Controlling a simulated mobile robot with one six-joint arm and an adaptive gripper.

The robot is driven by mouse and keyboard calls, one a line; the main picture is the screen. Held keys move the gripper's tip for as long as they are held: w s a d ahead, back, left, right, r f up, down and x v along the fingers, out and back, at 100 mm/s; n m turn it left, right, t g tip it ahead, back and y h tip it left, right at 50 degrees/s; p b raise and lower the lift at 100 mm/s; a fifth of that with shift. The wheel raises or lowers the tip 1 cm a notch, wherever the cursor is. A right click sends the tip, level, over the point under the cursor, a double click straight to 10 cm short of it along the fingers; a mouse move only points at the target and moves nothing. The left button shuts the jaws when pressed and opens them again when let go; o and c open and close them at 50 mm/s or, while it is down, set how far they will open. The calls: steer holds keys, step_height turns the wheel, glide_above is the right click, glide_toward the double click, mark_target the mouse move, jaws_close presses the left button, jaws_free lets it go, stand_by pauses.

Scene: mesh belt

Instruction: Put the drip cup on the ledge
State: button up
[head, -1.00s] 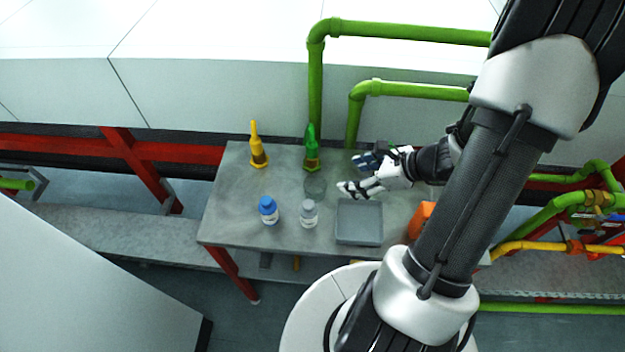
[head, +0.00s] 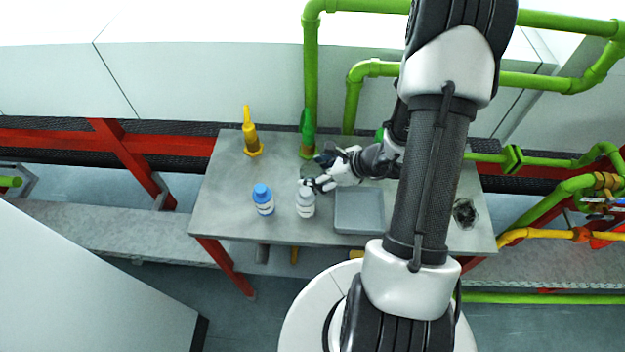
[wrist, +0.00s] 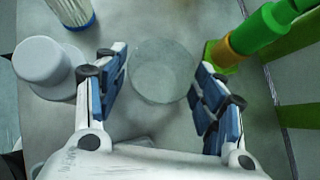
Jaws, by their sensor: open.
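A clear, round cup (wrist: 163,72), which I take to be the drip cup, stands upright on the grey table (head: 225,212). In the head view the cup (head: 306,171) is partly hidden by my gripper. My gripper (head: 314,173) is open, with one finger on each side of the cup in the wrist view. Gaps show between the fingers and the cup, and I see no contact. A grey concrete strip (head: 110,228) runs low behind the table at left; I cannot tell whether it is the ledge.
A grey tray (head: 359,228) lies right of the bottles. The table's left front is clear.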

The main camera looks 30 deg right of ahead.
steer(key=shift+x, duration=1.15)
steer(key=c, duration=0.8)
steer(key=shift+r, duration=0.15)
steer(key=shift+c, duration=0.2)
